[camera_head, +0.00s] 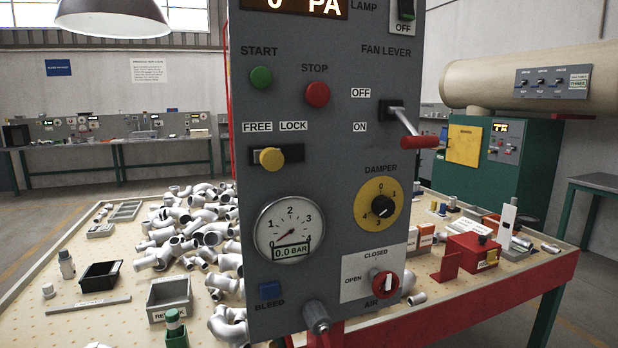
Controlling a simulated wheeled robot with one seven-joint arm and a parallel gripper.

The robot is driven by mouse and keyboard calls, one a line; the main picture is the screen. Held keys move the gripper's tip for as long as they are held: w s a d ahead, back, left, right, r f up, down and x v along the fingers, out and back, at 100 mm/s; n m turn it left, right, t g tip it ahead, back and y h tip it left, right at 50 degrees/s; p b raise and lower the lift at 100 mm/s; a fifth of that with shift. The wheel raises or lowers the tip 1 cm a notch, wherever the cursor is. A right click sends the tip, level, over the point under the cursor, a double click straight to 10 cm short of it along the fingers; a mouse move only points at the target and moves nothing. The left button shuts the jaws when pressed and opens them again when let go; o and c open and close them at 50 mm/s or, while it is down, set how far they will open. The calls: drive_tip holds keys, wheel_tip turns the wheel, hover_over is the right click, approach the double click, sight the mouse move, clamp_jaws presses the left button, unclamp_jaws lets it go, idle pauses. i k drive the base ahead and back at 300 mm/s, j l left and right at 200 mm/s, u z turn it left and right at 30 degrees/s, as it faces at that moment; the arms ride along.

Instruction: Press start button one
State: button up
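A grey upright control panel (335,210) fills the middle of the head view. Its green start button (261,77) sits at the upper left under the label START. A red stop button (317,94) is to its right and slightly lower, under the label STOP. No number shows beside the start button. Nothing covers or touches the start button. My gripper is not in this view.
Castings (205,225) cover the table behind.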

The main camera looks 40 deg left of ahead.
sight(261, 77)
drive_tip(key=u, duration=1.4)
